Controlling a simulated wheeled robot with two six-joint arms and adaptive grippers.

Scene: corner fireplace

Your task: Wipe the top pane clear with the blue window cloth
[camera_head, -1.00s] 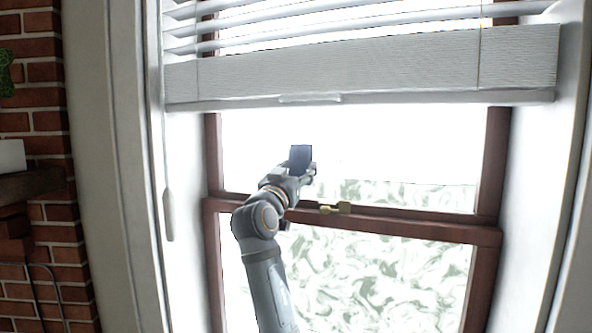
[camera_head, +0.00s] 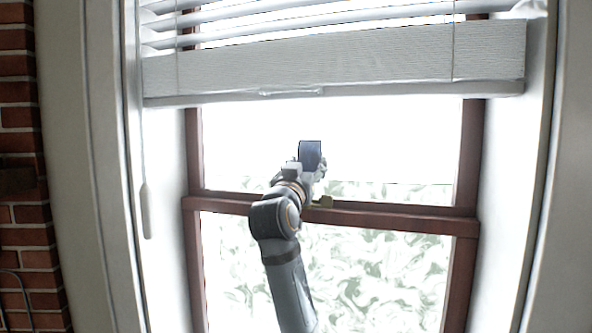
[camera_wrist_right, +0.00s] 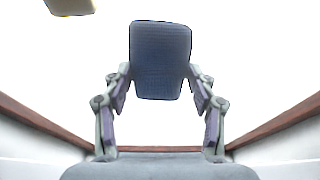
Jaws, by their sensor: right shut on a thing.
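My right gripper (camera_head: 309,170) is shut on the blue window cloth (camera_head: 310,153), a dark blue pad. The cloth sits between the fingertips in the right wrist view (camera_wrist_right: 160,60). It is held in front of the top pane (camera_head: 400,140), just above the middle rail. Most of the visible top pane is bright and clear. A band of grey-green swirled smears (camera_head: 400,193) lies along its bottom, right of the gripper, with a fainter patch at the left. I cannot tell whether the cloth touches the glass. My left gripper is out of view.
A white blind (camera_head: 330,62) hangs over the upper window. A brass latch (camera_head: 322,201) sits on the reddish-brown middle rail (camera_head: 400,217), close to my right arm. The lower pane (camera_head: 390,270) is covered in swirls. A blind wand (camera_head: 147,210) hangs at the left.

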